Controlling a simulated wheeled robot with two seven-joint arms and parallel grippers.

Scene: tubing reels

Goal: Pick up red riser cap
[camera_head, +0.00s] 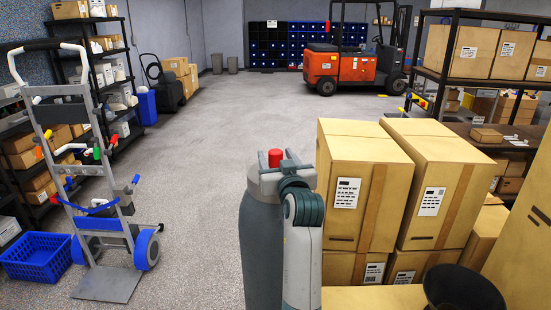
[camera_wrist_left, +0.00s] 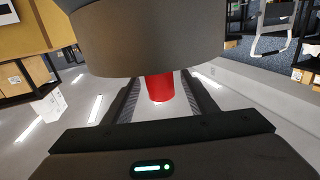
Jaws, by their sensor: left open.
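The red riser cap (camera_head: 275,158) stands upright at the centre of the head view, at the top of a grey rounded body. In the left wrist view the red cap (camera_wrist_left: 160,88) projects from under a large grey-brown curved body that fills the upper middle. My left gripper (camera_head: 277,167) is open, with its fingers around the cap. In the wrist view one dark finger lies on each side of the cap, with gaps visible. The cap's far side and its base are hidden. My right gripper is in neither view.
Stacked cardboard boxes (camera_head: 361,190) stand close on the right. A hand truck (camera_head: 81,130) and a blue crate (camera_head: 37,257) are at left, near shelving. An orange forklift (camera_head: 340,66) is at the back. The floor at centre-left is clear.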

